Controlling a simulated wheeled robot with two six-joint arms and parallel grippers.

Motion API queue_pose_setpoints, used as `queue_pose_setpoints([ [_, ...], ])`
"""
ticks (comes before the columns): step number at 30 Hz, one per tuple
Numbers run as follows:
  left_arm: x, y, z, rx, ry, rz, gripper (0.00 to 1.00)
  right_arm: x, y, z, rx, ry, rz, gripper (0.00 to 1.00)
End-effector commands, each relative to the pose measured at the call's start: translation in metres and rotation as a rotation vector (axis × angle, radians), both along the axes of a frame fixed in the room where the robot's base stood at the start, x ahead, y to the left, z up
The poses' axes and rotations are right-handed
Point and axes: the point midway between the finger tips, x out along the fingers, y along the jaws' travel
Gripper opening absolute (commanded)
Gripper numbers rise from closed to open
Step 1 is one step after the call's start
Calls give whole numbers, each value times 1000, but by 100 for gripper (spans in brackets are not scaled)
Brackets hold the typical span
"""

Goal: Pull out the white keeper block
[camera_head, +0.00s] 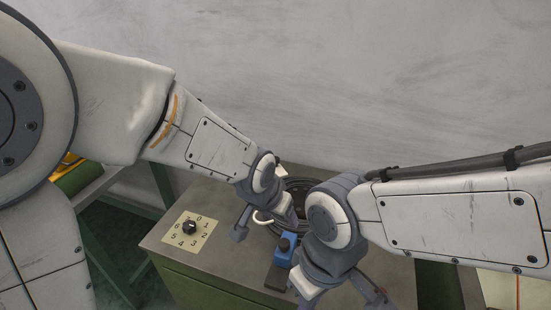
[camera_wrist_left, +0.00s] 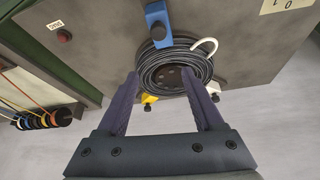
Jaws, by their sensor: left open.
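The white keeper block (camera_wrist_left: 213,87) shows in the left wrist view at the lower right edge of a dark cable coil (camera_wrist_left: 150,78). My right-hand finger in that view partly covers it. I cannot make out the block in the head view. My left gripper (camera_wrist_left: 161,74) is open, its two fingers apart over the coil's near part, with nothing seen between them but the coil and its hub. In the head view my left gripper (camera_head: 266,222) is over the coil on the bench top. My right gripper (camera_head: 338,288) is at the bench front, its jaws unclear.
A blue block (camera_wrist_left: 159,22) and a yellow block (camera_wrist_left: 149,98) also sit at the coil's edge. A white cable loop (camera_wrist_left: 208,45) sticks out. A numbered dial plate (camera_head: 189,232) lies left on the grey bench top (camera_head: 228,258). A red button (camera_wrist_left: 64,35) is near the bench edge.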

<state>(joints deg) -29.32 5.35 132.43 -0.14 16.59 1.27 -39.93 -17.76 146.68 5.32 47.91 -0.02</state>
Motion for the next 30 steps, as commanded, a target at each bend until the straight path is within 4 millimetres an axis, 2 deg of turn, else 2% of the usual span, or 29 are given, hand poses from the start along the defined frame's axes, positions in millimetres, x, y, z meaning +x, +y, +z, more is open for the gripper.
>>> queue_pose_setpoints([
  [1, 39, -1, -14, -22, -58, 33, 69, 0, 0, -4, 0, 0, 0, 0],
  [3, 91, -1, -24, -63, -162, 65, 69, 0, 0, -6, 0, 0, 0, 0],
  [6, 159, 5, -42, -125, -307, 104, 69, 0, 0, -9, 0, 0, 0, 0],
  [9, 213, 17, -59, -180, -440, 134, 69, 0, 0, -11, 0, 0, 0, 0],
  [12, 250, 31, -74, -225, -547, 152, 69, 0, 0, -13, 0, 0, 0, 0],
  [15, 271, 41, -83, -258, -622, 163, 69, 0, 0, -14, 0, 0, 0, 0],
  [19, 283, 47, -87, -280, -670, 168, 69, 0, 0, -14, 0, 0, 0, 0],
  [25, 298, 42, -92, -284, -677, 167, 69, 0, 0, -8, 0, 0, 0, 0],
  [30, 322, 33, -103, -284, -675, 166, 69, 0, 0, 0, 0, 0, 0, 0],
])
